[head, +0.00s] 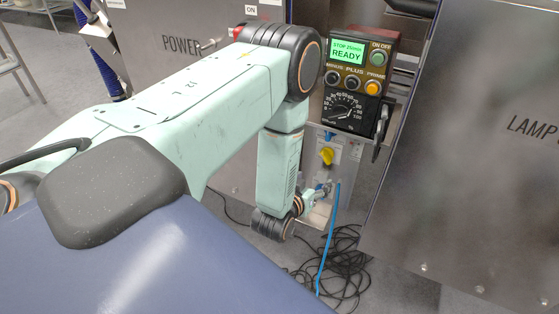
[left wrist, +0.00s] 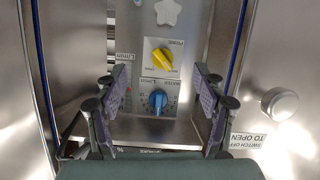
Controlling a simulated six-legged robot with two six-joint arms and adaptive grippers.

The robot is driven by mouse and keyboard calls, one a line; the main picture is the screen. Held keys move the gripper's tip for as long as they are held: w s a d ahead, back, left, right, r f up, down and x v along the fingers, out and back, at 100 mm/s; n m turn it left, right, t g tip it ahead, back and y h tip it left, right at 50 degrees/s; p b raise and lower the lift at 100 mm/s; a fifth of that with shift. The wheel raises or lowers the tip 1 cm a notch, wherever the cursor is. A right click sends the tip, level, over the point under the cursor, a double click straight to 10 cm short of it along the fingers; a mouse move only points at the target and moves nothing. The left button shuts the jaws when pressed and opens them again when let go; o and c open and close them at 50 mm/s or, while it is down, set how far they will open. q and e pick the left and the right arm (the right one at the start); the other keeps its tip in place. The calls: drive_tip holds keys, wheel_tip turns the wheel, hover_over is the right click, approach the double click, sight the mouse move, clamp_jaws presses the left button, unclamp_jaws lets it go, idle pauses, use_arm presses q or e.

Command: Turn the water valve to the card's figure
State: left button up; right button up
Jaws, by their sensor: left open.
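In the left wrist view the blue knob (left wrist: 158,101) on a plate marked WATER is the water valve, with a scale around it too small to read. A yellow knob (left wrist: 162,59) is beside it. In the head view the yellow knob (head: 326,156) shows on the lower panel, with a small blue part (head: 330,136) above it. My left gripper (left wrist: 158,95) is open; its fingers appear either side of the blue knob, with nothing between them. In the head view it (head: 319,194) is small, close to the panel. I cannot pick out a card. My right gripper is out of view.
A control box (head: 352,85) above reads READY on its green display (head: 346,51). Steel cabinets marked POWER and LAMP flank the panel. A blue hose (head: 328,238) hangs down and black cables (head: 345,262) lie on the floor. A silver knob (left wrist: 279,103) is right in the wrist view.

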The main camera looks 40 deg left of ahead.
use_arm(q)
drive_tip(key=s+d+f+m+g+h+p, duration=0.1)
drive_tip(key=s+d+g+p, duration=0.2)
drive_tip(key=s, duration=0.7)
drive_tip(key=s+d+f+m+g+h+p, duration=0.1)
drive_tip(key=s+d+g+p, duration=0.2)
drive_tip(key=s, duration=0.7)
drive_tip(key=g, duration=0.2)
drive_tip(key=shift+d+f+g, duration=0.15)
drive_tip(key=shift+f+g, duration=0.25)
